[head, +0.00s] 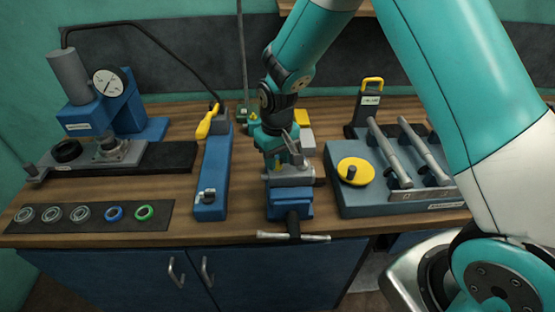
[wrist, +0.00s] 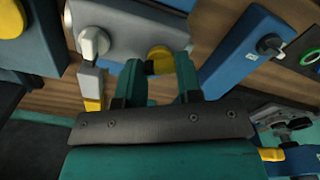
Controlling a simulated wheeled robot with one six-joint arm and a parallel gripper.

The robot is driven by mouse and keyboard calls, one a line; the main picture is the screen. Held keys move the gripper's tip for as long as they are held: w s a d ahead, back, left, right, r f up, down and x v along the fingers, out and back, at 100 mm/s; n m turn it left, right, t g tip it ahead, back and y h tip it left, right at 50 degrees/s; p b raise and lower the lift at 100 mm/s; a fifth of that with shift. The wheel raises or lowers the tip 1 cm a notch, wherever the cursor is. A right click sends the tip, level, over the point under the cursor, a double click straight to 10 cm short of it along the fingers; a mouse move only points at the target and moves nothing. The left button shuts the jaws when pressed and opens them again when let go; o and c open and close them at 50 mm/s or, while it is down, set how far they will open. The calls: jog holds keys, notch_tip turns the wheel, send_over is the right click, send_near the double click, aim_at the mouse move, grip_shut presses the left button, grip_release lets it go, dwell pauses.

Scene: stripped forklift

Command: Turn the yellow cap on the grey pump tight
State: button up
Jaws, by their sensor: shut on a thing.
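The grey pump (head: 290,180) sits in a blue vise (head: 289,204) at the middle of the bench. In the wrist view its grey body (wrist: 140,30) lies beyond my fingers. The yellow cap (wrist: 160,56) shows between the two fingers of my gripper (wrist: 158,78), which is shut on it. In the head view my gripper (head: 283,155) reaches down onto the pump and mostly hides the cap. A pale round fitting with a lever (wrist: 93,44) is on the pump, left of the cap in the wrist view.
A blue-grey fixture (head: 385,203) with a yellow disc (head: 356,171) and grey cylinders stands close on the right. A long blue block (head: 212,180) stands on the left. A press with a gauge (head: 109,84) and a mat of rings (head: 84,214) are farther left. The vise bar (head: 293,237) overhangs the front.

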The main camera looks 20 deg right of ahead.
jog(key=m, duration=0.4)
jog(key=shift+m+b, duration=0.3)
jog(key=shift+b, duration=0.1)
jog(key=shift+m, duration=1.6)
jog(key=shift+r, duration=0.1)
jog(key=o, duration=0.9)
jog(key=shift+o, duration=0.2)
jog(key=shift+b, duration=0.3)
notch_tip(320, 180, up, 17)
jog(key=b, duration=0.3)
jog(key=shift+r, duration=0.2)
